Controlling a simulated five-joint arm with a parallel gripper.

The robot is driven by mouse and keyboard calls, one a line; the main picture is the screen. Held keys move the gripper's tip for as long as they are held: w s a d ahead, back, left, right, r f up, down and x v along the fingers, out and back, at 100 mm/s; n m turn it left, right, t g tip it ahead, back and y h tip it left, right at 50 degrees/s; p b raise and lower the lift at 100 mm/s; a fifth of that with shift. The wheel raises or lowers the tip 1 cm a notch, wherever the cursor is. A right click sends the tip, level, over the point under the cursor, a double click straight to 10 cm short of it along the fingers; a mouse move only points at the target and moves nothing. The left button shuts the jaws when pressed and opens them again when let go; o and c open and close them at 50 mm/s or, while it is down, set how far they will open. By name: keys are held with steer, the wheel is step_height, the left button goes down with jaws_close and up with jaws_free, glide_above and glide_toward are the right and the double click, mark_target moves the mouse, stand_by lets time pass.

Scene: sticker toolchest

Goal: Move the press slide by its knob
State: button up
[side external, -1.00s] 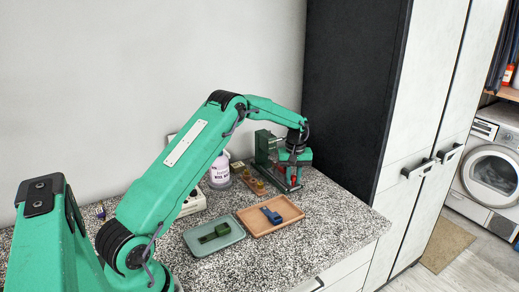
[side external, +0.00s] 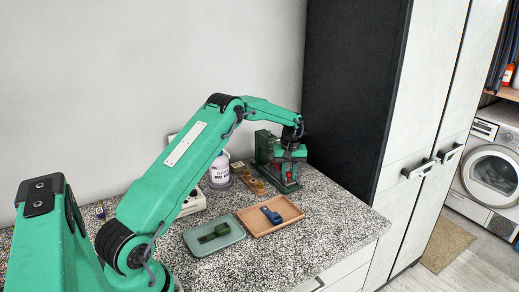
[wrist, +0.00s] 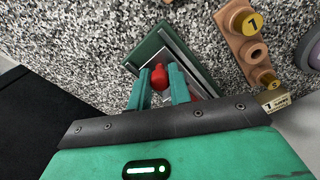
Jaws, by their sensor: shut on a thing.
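The green press (side external: 262,146) stands at the back of the counter, against the dark cabinet side. Its base with a grey metal slide track (wrist: 184,58) shows in the wrist view. The red knob (wrist: 159,76) is between the two teal fingertips of my gripper (wrist: 159,82), which is shut on it. In the side external view my gripper (side external: 288,170) points down at the front of the press, with red showing between the fingers. The slide itself is largely hidden by the fingers and my gripper body.
A green tray (side external: 198,248) and a wooden tray (side external: 265,232) each hold a small part in front. A white labelled jar (side external: 219,172) stands left of the press. The counter's front is clear.

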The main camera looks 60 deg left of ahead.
steer(key=shift+a+r, duration=0.1)
steer(key=shift+a, duration=0.75)
steer(key=o, duration=0.7)
steer(key=shift+d+r, duration=0.1)
steer(key=shift+r, duration=1.1)
steer(key=shift+w+r, duration=0.15)
steer(key=shift+r, duration=1.75)
steer(key=shift+f, duration=1.95)
